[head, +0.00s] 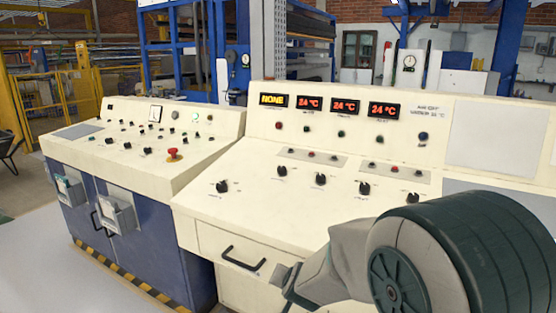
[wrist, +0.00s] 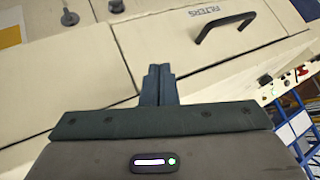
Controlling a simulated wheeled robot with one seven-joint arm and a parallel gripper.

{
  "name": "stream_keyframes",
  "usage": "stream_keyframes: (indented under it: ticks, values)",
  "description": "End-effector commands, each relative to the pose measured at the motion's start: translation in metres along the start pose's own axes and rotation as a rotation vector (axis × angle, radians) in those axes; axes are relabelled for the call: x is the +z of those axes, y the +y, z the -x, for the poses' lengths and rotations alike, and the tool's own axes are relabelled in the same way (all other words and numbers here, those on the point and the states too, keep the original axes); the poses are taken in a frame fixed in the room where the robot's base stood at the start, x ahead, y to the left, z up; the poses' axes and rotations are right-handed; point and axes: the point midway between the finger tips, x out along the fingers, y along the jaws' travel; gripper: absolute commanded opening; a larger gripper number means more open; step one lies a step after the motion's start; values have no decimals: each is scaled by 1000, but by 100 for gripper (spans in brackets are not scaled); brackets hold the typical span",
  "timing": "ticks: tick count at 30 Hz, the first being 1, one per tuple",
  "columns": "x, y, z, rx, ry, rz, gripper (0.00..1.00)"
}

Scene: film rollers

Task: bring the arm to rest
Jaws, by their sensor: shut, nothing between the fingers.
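My gripper (wrist: 157,84) is shut and empty in the wrist view, its two dark fingers pressed together in front of a cream panel. In the head view my arm comes in from the lower right, and my gripper (head: 284,284) shows as a dark shape in front of the console's drawer front. It is close to the black drawer handle (head: 243,259); I cannot tell how wide the gap is. In the wrist view the black handle (wrist: 226,31) lies beyond the fingers to the upper right, apart from them, beside printed lettering.
The cream control console (head: 270,190) carries black knobs and red displays (head: 345,106). A second console (head: 140,135) with a red emergency button (head: 173,154) stands to the left. Grey floor (head: 40,255) is open at the lower left. Yellow fencing (head: 60,95) stands behind.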

Motion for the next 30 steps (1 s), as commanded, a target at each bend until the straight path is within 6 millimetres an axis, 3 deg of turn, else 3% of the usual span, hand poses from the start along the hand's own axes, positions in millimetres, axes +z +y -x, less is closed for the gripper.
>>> stream_keyframes:
  ticks: [1, 7, 12, 18, 23, 30]
  values:
    - [-17, -5, 34, -22, -38, 17, 0]
    - [-31, 3, 130, -51, -214, 147, 0]
    - [-34, 30, 213, 9, -352, 258, 0]
    - [-31, 68, 288, 131, -473, 347, 0]
    - [-26, 85, 316, 195, -523, 375, 0]
    - [-23, 89, 319, 208, -535, 379, 0]
